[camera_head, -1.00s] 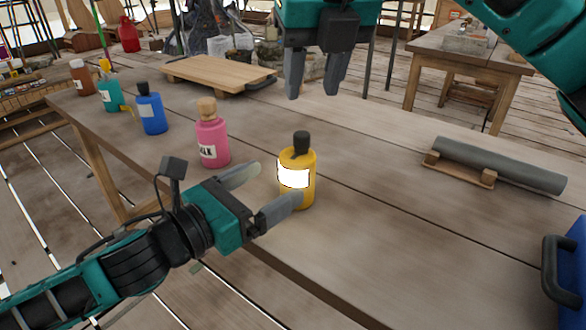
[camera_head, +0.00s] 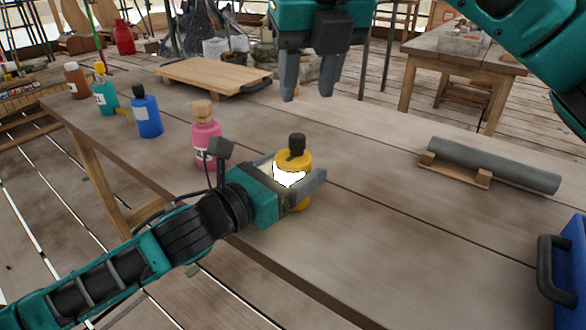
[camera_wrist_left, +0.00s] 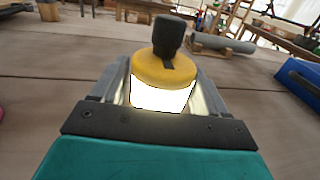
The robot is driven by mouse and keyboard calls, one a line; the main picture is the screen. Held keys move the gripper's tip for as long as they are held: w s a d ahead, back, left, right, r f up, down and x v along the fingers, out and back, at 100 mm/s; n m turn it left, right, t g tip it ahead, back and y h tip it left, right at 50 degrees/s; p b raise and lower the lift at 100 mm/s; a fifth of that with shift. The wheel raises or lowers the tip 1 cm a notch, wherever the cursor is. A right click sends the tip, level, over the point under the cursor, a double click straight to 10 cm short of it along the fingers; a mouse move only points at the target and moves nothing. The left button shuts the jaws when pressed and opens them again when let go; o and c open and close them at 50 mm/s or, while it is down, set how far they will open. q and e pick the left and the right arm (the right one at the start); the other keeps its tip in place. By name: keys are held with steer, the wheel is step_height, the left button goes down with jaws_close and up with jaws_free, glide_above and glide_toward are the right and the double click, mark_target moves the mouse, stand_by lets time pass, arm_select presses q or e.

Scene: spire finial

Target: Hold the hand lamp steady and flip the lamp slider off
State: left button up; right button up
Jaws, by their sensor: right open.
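The hand lamp (camera_head: 294,160) is a yellow cylinder with a black top and a bright glowing white window; it stands upright on the workbench. In the left wrist view the lamp (camera_wrist_left: 165,70) is centred, with a small dark tab, perhaps the slider (camera_wrist_left: 168,63), below its black knob. My left gripper (camera_head: 296,166) is around the lamp, one finger on each side. In the left wrist view narrow gaps show between fingers and lamp, so it looks open. My right gripper (camera_head: 308,96) hangs open and empty above the bench, beyond the lamp.
A pink bottle (camera_head: 206,137) stands left of the lamp, with blue (camera_head: 148,116), teal (camera_head: 106,98) and brown (camera_head: 77,83) bottles farther left. A wooden board (camera_head: 212,76) lies behind. A grey cylinder (camera_head: 490,160) rests on a wooden cradle at right, near a blue case (camera_head: 568,270).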

arm_select(q)
steer(key=c, duration=0.7)
steer(key=shift+c, duration=0.5)
arm_select(e)
steer(key=shift+w, duration=0.1)
steer(key=shift+c, duration=1.3)
steer(key=m, duration=0.2)
steer(key=shift+w+d+m, duration=0.3)
steer(key=shift+w+d, duration=0.05)
steer(key=shift+d, duration=0.05)
steer(key=c, duration=0.3)
steer(key=w+d+m+y, duration=0.1)
steer(key=m, duration=0.3)
steer(key=w+d+m+g+y, duration=0.1)
steer(key=d+m, duration=0.1)
steer(key=m, duration=0.2)
steer(key=w+d+m+g+y, duration=0.1)
steer(key=w+m, duration=0.1)
steer(key=m, duration=0.3)
steer(key=shift+d, duration=0.25)
jaws_close()
steer(key=w+d+f+m+g+y, duration=0.1)
steer(key=d+m, duration=0.5)
steer(key=m, duration=0.8)
steer(key=shift+w+f+m+g+y, duration=0.15)
steer(key=shift+w+m+g+y, duration=0.25)
steer(key=shift+w+y, duration=0.75)
steer(key=shift+d, duration=0.1)
